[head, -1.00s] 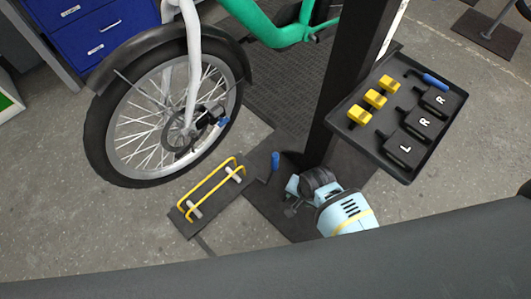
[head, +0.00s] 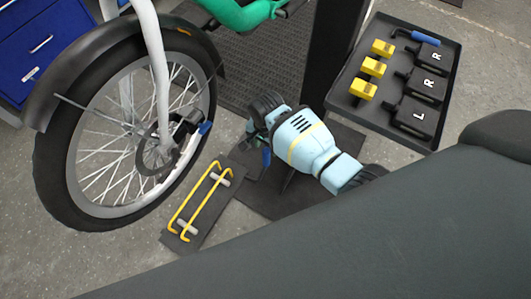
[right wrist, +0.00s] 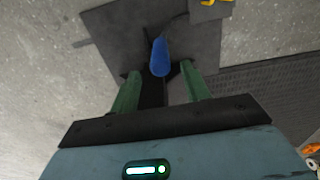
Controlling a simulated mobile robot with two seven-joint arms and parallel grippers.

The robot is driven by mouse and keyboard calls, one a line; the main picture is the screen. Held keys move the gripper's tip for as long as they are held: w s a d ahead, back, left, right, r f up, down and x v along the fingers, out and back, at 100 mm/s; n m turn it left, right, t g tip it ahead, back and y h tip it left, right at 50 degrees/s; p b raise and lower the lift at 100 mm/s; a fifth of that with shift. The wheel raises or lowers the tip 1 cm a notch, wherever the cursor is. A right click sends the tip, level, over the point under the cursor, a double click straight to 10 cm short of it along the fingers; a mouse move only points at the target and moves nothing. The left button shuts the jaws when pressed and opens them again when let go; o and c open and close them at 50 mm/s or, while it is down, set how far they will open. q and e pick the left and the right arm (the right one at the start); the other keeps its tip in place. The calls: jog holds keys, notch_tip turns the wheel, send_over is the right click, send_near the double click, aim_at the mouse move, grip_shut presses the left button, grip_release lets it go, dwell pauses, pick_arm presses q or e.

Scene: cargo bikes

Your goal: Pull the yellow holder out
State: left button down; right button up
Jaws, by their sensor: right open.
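A yellow wire frame (head: 200,197) lies on a dark plate on the floor beside the front wheel. Several small yellow blocks (head: 373,67) sit in the black tray; I cannot tell which yellow thing is the holder. My right gripper (head: 257,140) is low over the dark base plate, to the right of the wheel and above and right of the wire frame. In the right wrist view my right gripper (right wrist: 160,72) is open, with an upright blue handle (right wrist: 160,55) showing between and just beyond its fingertips. The gripper hides most of that handle in the head view. My left gripper is out of view.
The black tray (head: 447,95) also holds lettered black blocks (head: 422,83) and a blue-handled tool (head: 424,38). A dark post (head: 332,60) stands between. Floor at lower left is clear.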

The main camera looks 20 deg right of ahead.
aim_at(266, 155)
notch_tip(266, 155, down, 6)
jog(key=shift+r+b, duration=0.25)
jog(key=shift+b, duration=0.95)
jog(key=shift+f+b, duration=0.3)
jog(key=shift+f, duration=0.2)
jog(key=shift+c, duration=0.4)
grip_shut()
